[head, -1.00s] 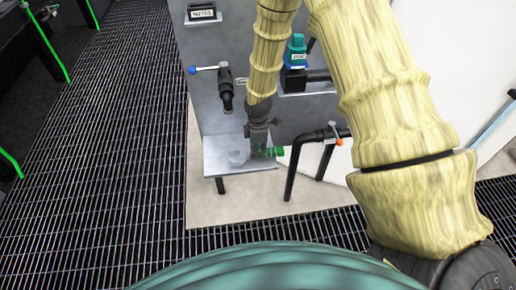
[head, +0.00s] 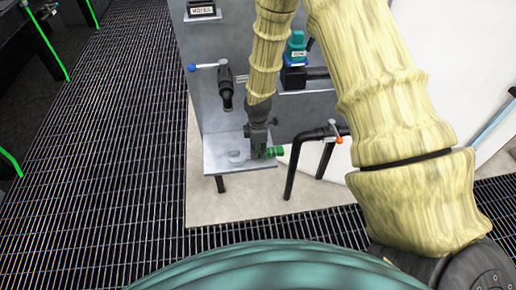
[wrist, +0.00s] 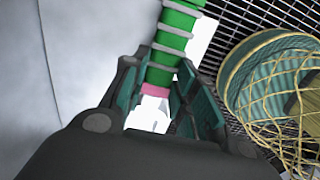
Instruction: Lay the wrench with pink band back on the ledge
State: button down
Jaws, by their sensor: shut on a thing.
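The wrench with pink band shows in the wrist view as a green handle (wrist: 173,42) with grey rings and a pink band (wrist: 155,89) near its lower end. My gripper (wrist: 156,82) is shut on it, with a teal-lined finger on each side. In the head view my gripper (head: 258,152) is low over the right part of the grey ledge (head: 218,163). The green handle (head: 274,152) sticks out to the right of it, near the ledge's right end. I cannot tell whether the wrench touches the ledge. The wrench's far end is hidden.
A light-grey round piece (head: 237,157) is on the ledge, left of my gripper. A black pipe with an orange-tipped valve (head: 335,135) stands to the right. A blue-tipped valve (head: 210,67) is on the panel (head: 205,110) behind. The ledge's left part is clear.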

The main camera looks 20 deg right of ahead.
jog(key=shift+f, duration=0.2)
jog(key=c, duration=1.1)
grip_release()
jog(key=shift+o, duration=0.2)
jog(key=shift+r, duration=0.1)
jog(key=shift+r, duration=3.7)
